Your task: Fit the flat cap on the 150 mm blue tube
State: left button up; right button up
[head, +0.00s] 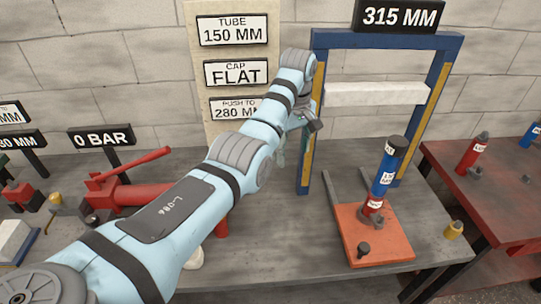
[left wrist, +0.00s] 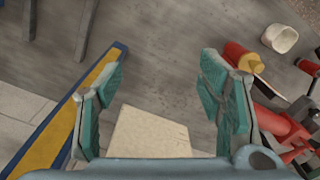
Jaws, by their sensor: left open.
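A blue tube (head: 382,178) stands upright on a red lower piece (head: 372,208) over an orange plate (head: 348,236). A dark, flat-topped piece (head: 398,142) sits on its top; I cannot tell whether this is the flat cap. White labels are on the stack, too small to read. My left gripper (head: 281,152) is left of the blue frame's near post, well away from the tube and partly hidden by my arm. In the left wrist view the fingers (left wrist: 160,98) are wide apart with nothing held; a beige board (left wrist: 148,134) shows beyond them. My right gripper is not in view.
A blue frame (head: 436,88) with a white crossbar (head: 375,93) and a 315 MM sign (head: 399,16) rises behind the plate. A sign board (head: 235,52) reads TUBE 150 MM, CAP FLAT. A red pump (head: 130,196) stands left, a red side table (head: 460,195) right.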

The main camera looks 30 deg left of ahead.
pick_arm(q)
jog(key=s+a+f, duration=0.1)
jog(key=a+f, duration=0.2)
jog(key=a, duration=0.2)
jog(key=shift+a+n, duration=0.15)
jog(key=shift+n, duration=0.25)
jog(key=shift+f, duration=0.15)
